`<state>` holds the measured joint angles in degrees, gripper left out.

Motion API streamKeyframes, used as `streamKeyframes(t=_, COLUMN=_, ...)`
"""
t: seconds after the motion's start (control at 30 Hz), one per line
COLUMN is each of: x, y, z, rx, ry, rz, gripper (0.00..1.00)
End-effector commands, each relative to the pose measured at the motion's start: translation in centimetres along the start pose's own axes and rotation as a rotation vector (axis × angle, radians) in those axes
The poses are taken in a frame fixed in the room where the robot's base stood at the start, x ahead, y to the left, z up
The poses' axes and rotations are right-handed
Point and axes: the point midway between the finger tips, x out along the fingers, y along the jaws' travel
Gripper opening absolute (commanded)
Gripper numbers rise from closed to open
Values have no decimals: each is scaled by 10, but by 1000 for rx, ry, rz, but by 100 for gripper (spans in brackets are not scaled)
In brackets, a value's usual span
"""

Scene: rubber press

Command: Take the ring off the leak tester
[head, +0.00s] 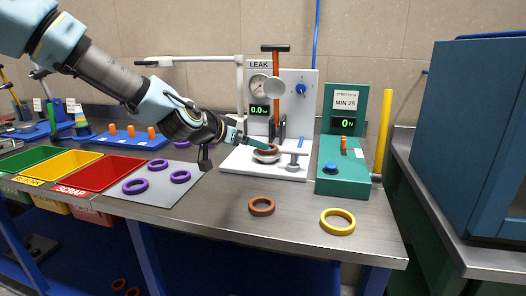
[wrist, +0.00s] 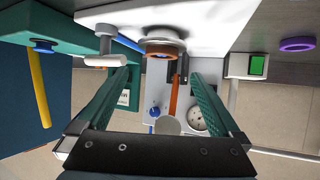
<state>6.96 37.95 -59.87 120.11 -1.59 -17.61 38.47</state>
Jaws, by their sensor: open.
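The leak tester (head: 293,95) is a white upright panel and base with a gauge, a "0.0" display and an orange-handled lever that stands up. A brown-orange ring (head: 267,149) lies on its round metal seat (head: 266,158). In the wrist view the ring (wrist: 162,50) shows just beyond the fingertips, roughly centred between them. My gripper (head: 252,145) reaches in from the left beside the ring in the head view. Its two green fingers are spread wide and empty in the wrist view (wrist: 160,76). Part of the ring is hidden by a finger in the head view.
The green strength tester (head: 345,165) is farther right. A brown ring (head: 261,206) and a yellow ring (head: 338,214) lie on the bench in front. Purple rings lie on the grey mat (head: 165,200), left, beside colored bins.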

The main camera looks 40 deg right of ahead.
Motion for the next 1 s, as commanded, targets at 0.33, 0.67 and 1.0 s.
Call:
streamKeyframes(t=0.33, x=34, y=0, z=0, rx=-1, ry=-3, rz=1, gripper=100)
streamKeyframes(t=0.67, x=75, y=-4, z=-3, rx=-3, ry=-3, rz=1, gripper=100)
streamKeyframes(t=1.0, x=84, y=-5, z=-1, rx=-1, ry=-3, rz=-1, gripper=100)
